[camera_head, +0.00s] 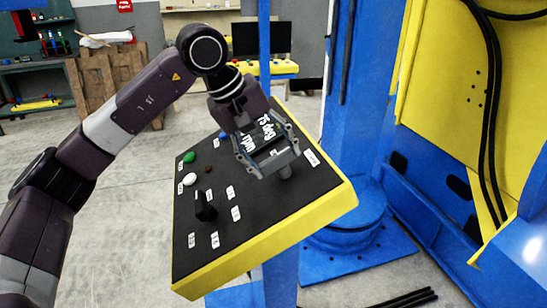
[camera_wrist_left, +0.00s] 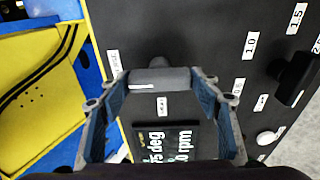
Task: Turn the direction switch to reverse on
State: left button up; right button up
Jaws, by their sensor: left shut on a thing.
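The direction switch (camera_wrist_left: 160,80) is a dark grey bar knob with a white line, lying crosswise between my fingertips in the left wrist view. In the head view only part of the switch (camera_head: 286,172) shows past the fingers. My left gripper (camera_head: 277,163) reaches down over the right part of the black control panel (camera_head: 262,220). It is shut on the switch, with one fingertip at each end of the bar. The small labels by the switch are partly hidden or too small to read. My right gripper is not in view.
A second black knob (camera_head: 205,207) with number labels stands on the panel's left part. Green (camera_head: 189,157) and white (camera_head: 191,179) buttons are near it. A display (camera_wrist_left: 165,143) reads in deg and rpm. The blue and yellow positioner (camera_head: 450,110) stands to the right.

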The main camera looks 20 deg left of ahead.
pick_arm(q)
jog(key=shift+r, duration=0.1)
dwell(0.4)
jog(key=o, duration=1.2)
jog(key=shift+c, duration=0.2)
jog(key=v, duration=1.2)
jog(key=shift+s+a, duration=0.1)
